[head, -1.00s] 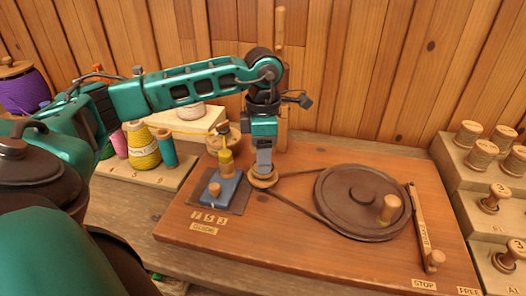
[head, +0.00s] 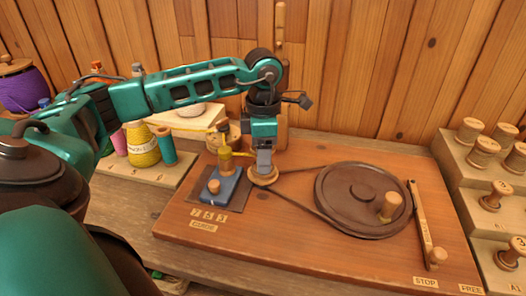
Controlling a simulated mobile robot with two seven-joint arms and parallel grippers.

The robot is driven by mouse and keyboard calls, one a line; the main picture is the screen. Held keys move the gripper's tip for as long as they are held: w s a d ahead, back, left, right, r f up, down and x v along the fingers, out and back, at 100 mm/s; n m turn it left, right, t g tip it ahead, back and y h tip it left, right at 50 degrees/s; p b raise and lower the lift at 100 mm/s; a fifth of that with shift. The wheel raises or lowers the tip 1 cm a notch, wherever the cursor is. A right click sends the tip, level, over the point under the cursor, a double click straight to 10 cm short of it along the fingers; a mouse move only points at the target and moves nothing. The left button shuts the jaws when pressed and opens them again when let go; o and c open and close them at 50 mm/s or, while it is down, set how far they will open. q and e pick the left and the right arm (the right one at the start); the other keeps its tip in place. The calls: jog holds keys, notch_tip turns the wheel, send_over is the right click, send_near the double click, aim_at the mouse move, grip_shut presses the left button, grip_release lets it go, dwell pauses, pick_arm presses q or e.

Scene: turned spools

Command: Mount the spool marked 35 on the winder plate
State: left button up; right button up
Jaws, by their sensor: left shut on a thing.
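My left gripper (head: 264,158) points straight down over the board, shut on a small wooden piece (head: 262,179) at the belt's small end. The fingers hide most of this piece. I cannot tell spool from winder plate there, and no mark 35 is readable. A blue guide block (head: 220,190) with a small wooden knob and a yellow-wrapped post (head: 224,153) stands just left of the gripper. My right gripper is not in view.
A dark wheel (head: 340,188) with a wooden crank knob (head: 390,206) stands right of the gripper, joined by a belt. A brake lever (head: 424,225) lies beyond it. Stepped racks (head: 450,172) hold several wooden spools at right. Thread cones (head: 142,147) stand at left.

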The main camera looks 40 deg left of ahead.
pick_arm(q)
jog(key=shift+f, duration=0.15)
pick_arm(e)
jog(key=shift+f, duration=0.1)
pick_arm(q)
jog(key=o, duration=0.8)
notch_tip(320, 180, up, 2)
jog(key=shift+r+p, duration=0.1)
jog(key=shift+p, duration=0.7)
jog(key=shift+r, duration=0.3)
jog(key=shift+r+p, duration=0.7)
jog(key=shift+p, duration=0.05)
jog(key=shift+r+p, duration=0.55)
jog(key=shift+r, duration=0.15)
jog(key=shift+r+p, duration=2.1)
jog(key=shift+r, duration=0.7)
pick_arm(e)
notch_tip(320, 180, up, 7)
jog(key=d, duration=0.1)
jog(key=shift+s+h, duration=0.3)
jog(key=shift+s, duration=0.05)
